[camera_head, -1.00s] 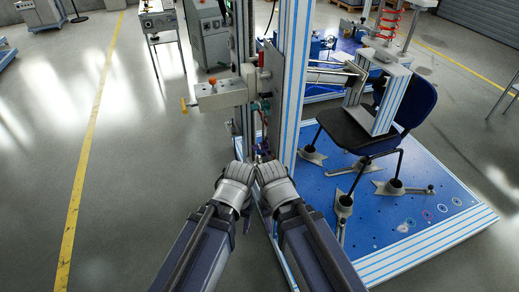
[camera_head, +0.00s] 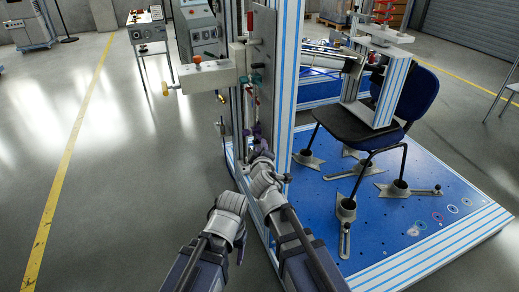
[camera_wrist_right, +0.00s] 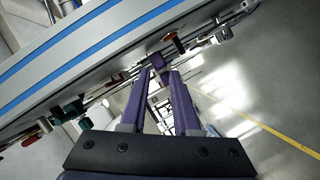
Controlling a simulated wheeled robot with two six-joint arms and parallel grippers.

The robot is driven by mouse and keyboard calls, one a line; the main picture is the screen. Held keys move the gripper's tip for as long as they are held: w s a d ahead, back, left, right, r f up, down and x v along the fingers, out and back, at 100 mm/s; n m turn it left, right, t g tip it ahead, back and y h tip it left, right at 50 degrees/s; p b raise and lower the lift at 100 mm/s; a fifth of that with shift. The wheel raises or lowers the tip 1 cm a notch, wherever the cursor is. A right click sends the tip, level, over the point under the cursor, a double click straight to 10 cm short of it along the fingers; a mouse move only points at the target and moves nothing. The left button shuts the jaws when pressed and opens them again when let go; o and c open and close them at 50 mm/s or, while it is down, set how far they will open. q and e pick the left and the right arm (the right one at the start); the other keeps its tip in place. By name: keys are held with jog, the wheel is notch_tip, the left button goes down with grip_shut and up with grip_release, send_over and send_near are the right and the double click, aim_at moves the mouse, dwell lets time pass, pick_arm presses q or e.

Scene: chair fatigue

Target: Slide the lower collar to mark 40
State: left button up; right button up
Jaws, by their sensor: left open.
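A tall blue-and-white striped column (camera_head: 287,95) carries a plate with thin vertical rods and small fittings. My right gripper (camera_head: 257,137) is raised beside the lower rod fittings. In the right wrist view its purple fingers (camera_wrist_right: 162,78) stand apart, pointing at the rods. A small dark purple block (camera_wrist_right: 157,61) lies just beyond the tips, near a fitting with an orange end (camera_wrist_right: 172,42). I cannot tell whether either is the lower collar, and no scale mark is readable. My left gripper (camera_head: 239,211) is open and empty, lower and left of the right one, away from the rods.
A grey block with a red knob (camera_head: 205,75) juts left from the column above my grippers. A chair (camera_head: 358,128) is fixed on the blue base plate (camera_head: 390,235) to the right. The floor to the left is clear as far as a yellow line (camera_head: 72,150).

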aim_at(260, 139)
jog(key=b+x, duration=0.1)
jog(key=x, duration=0.7)
jog(key=shift+r+b, duration=0.1)
jog(key=shift+b, duration=0.2)
jog(key=shift+c, duration=0.2)
grip_shut()
dwell(1.1)
